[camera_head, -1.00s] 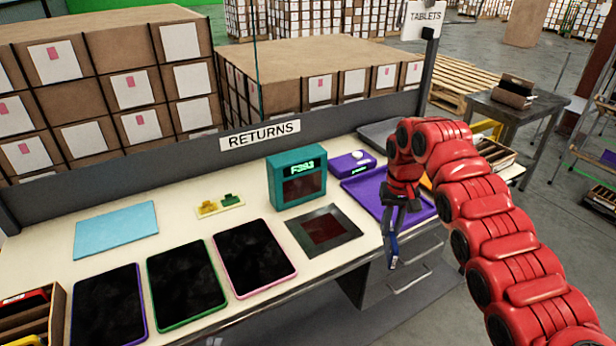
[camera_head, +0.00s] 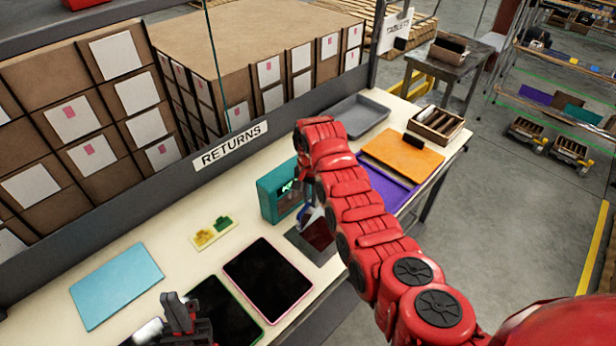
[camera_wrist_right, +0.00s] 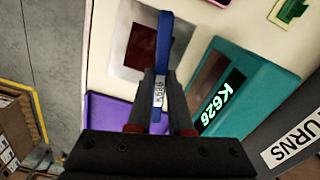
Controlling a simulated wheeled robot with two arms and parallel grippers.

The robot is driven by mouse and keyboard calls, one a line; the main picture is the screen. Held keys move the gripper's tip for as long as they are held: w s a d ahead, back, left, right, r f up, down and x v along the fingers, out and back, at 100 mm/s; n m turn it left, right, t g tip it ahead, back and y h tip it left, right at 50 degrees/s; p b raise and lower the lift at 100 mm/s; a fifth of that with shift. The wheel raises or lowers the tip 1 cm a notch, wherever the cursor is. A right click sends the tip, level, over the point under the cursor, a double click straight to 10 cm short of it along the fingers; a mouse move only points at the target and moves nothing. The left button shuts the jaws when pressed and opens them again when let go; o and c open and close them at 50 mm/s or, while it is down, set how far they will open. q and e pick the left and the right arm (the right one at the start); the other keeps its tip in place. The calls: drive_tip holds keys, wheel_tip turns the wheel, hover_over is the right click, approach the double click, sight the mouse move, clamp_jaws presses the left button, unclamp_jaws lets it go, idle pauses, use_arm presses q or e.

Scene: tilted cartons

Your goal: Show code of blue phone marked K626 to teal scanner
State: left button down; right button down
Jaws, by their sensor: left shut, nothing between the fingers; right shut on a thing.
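The teal scanner (camera_head: 268,203) stands on the bench. In the right wrist view its display on the teal housing (camera_wrist_right: 258,92) reads K626. My right gripper (camera_wrist_right: 160,88) is shut on the blue phone (camera_wrist_right: 165,42), which shows edge-on with a small white label whose text I cannot read surely. The phone is beside the scanner's front, over the grey pad with a dark red square (camera_wrist_right: 143,46). In the head view my right arm hides most of the right gripper (camera_head: 306,198) and phone. My left gripper (camera_head: 179,304) is shut and empty above the near left of the bench.
A pink-rimmed tablet (camera_head: 268,280) and a green-rimmed tablet (camera_head: 225,310) lie in front. A light blue mat (camera_head: 116,286) and a small yellow-green piece (camera_head: 212,232) lie left. A purple tray (camera_head: 392,188), orange mat (camera_head: 403,155) and grey tray (camera_head: 352,116) lie right.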

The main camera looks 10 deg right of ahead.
sight(310, 211)
drive_tip(key=shift+a+f, duration=0.2)
drive_tip(key=shift+f, duration=0.2)
wheel_tip(310, 211, down, 6)
drive_tip(key=b, duration=0.3)
idle(0.8)
drive_tip(key=shift+w+r, duration=0.1)
drive_tip(key=shift+r, duration=0.4)
wheel_tip(310, 211, up, 4)
drive_tip(key=shift+r+p, duration=0.1)
drive_tip(key=shift+p, duration=1.1)
drive_tip(key=shift+r, duration=0.4)
